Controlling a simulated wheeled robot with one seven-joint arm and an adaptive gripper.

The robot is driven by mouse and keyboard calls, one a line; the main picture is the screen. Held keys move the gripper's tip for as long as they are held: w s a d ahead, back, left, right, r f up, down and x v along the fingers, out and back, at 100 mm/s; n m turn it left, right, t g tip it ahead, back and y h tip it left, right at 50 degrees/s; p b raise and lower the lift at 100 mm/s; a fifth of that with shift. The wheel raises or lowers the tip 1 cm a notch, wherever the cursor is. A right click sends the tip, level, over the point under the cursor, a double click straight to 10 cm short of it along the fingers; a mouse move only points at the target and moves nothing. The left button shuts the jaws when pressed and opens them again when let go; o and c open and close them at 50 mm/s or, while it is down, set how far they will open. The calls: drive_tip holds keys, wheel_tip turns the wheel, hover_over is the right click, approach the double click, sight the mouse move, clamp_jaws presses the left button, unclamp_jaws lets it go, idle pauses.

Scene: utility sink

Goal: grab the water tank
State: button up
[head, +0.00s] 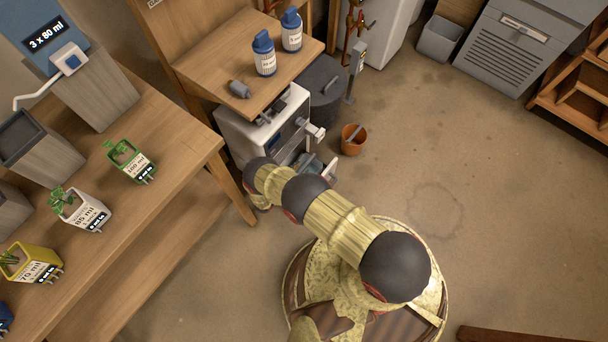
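No water tank can be told for certain. A white machine (236,128) stands under the wooden shelf, with a pale bluish part (311,165) low at its front that may be a tank. My arm reaches from the lower middle up and left to the front of this machine and covers part of it.
Two white bottles with blue caps (264,54) and a grey cup (239,89) are on the wooden shelf (205,73). A dark barrel (322,80) and an orange bucket (353,140) stand beside the machine. A bench (165,175) holds labelled plant pots at left. Floor at right is clear.

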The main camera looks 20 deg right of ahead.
drive_tip(key=b+x, duration=0.1)
drive_tip(key=x, duration=0.3)
drive_tip(key=shift+f, duration=0.2)
drive_tip(key=shift+c, duration=1.2)
clamp_jaws()
drive_tip(key=shift+r, duration=0.1)
